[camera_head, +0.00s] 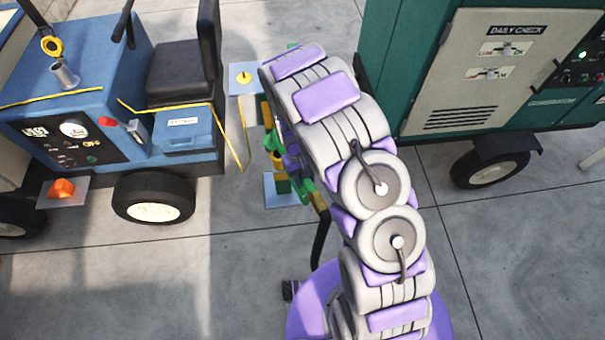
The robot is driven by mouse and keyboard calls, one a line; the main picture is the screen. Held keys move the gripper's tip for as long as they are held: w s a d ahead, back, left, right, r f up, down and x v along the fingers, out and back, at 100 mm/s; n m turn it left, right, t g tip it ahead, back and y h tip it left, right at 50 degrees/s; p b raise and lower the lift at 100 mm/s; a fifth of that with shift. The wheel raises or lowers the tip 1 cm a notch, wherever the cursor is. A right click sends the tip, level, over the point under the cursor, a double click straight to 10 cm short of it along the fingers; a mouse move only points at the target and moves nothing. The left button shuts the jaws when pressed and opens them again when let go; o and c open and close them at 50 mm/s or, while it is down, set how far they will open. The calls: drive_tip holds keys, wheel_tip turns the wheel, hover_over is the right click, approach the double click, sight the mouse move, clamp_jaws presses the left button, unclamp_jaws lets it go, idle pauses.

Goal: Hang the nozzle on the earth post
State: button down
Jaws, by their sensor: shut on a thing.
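The earth post (266,112) stands in the middle, banded in green and yellow, on a light blue base plate (283,190). A light blue plate with a yellow mark (245,78) shows at its upper end. My gripper (291,158) is beside the post, mostly hidden behind my own arm. It is shut on the nozzle (304,184), whose green parts show close to the post. A black hose (321,238) runs down from it. The jaws are hidden, and I cannot tell whether the nozzle touches the post.
A blue vehicle (85,110) with a black seat, filler neck (64,74) and yellow ring cap (51,46) stands left. A yellow line (225,125) hangs at its right side. A green wheeled generator (465,80) stands right. The concrete floor (180,280) in front is mostly clear.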

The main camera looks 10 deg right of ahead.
drive_tip(key=shift+s+d+f, duration=0.2)
drive_tip(key=shift+f, duration=0.3)
drive_tip(key=shift+r, duration=0.1)
drive_tip(key=shift+s+d+r+p+v, duration=0.15)
drive_tip(key=shift+p+v, duration=0.35)
drive_tip(key=shift+v, duration=0.6)
drive_tip(key=shift+s+d+p+v, duration=0.1)
drive_tip(key=shift+s+p+v, duration=0.3)
drive_tip(key=shift+v, duration=0.75)
drive_tip(key=shift+s+d+r+p+v, duration=0.15)
drive_tip(key=shift+p+v, duration=0.4)
drive_tip(key=shift+v, duration=0.55)
drive_tip(key=shift+f, duration=0.1)
